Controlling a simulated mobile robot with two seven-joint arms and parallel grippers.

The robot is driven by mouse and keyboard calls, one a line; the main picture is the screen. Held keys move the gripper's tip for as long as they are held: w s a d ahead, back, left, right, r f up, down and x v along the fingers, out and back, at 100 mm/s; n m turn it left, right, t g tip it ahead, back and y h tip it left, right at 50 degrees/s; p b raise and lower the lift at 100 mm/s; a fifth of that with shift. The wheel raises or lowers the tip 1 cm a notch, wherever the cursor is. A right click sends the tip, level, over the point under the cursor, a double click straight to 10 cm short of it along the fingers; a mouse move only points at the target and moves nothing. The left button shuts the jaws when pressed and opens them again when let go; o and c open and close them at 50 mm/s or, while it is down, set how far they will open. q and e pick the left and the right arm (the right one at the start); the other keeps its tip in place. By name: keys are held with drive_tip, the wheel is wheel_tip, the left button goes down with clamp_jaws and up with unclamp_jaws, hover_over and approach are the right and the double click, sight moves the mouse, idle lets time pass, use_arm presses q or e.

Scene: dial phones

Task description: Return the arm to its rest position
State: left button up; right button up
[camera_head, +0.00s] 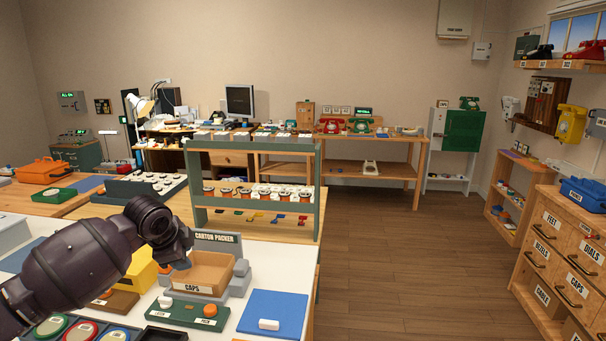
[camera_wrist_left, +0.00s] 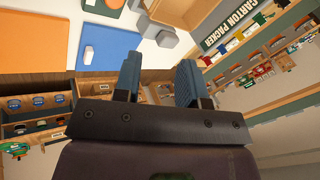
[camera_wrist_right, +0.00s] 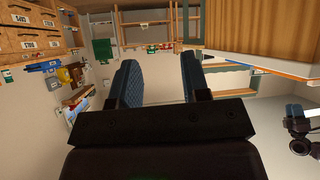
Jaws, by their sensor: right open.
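My left arm reaches in from the left in the head view, over the white table (camera_head: 281,258). Its wrist is beside the carton packer (camera_head: 217,240), and its fingertips are hard to make out there. In the left wrist view my left gripper (camera_wrist_left: 158,80) has its two blue fingers apart with nothing between them. My right arm is not in the head view. In the right wrist view my right gripper (camera_wrist_right: 160,82) is open and empty, with shelves and drawers in the background.
A caps box (camera_head: 202,272) sits at the packer, behind a green button panel (camera_head: 187,313). A blue mat (camera_head: 273,313) with a white piece (camera_head: 268,324) lies to the right. A green rack (camera_head: 257,195) stands behind. The floor (camera_head: 400,265) to the right is clear.

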use_arm(q)
drive_tip(key=s+d+f+n+t+h, duration=0.4)
drive_tip(key=s+d+f+n+t, duration=0.15)
drive_tip(key=d+t, duration=0.2)
drive_tip(key=s+a+f+n+y, duration=0.1)
drive_tip(key=s+a+f+n, duration=0.1)
drive_tip(key=s+f, duration=0.5)
drive_tip(key=s+a+f+n+g+y, duration=0.1)
drive_tip(key=s+a+f+n+y, duration=0.1)
drive_tip(key=s+f, duration=0.6)
drive_tip(key=s+a+f+n+g+y, duration=0.1)
drive_tip(key=s+f, duration=0.6)
drive_tip(key=s, duration=1.1)
drive_tip(key=a+n+y, duration=0.1)
drive_tip(key=a+n, duration=0.1)
drive_tip(key=n, duration=0.1)
drive_tip(key=shift+s+f+n, duration=0.15)
drive_tip(key=shift+s+n, duration=0.2)
use_arm(e)
drive_tip(key=shift+s+d+f, duration=0.1)
drive_tip(key=shift+s+f, duration=0.4)
drive_tip(key=shift+s, duration=0.25)
drive_tip(key=shift+w, duration=0.1)
drive_tip(key=shift+w+r, duration=0.4)
drive_tip(key=shift+w, duration=0.05)
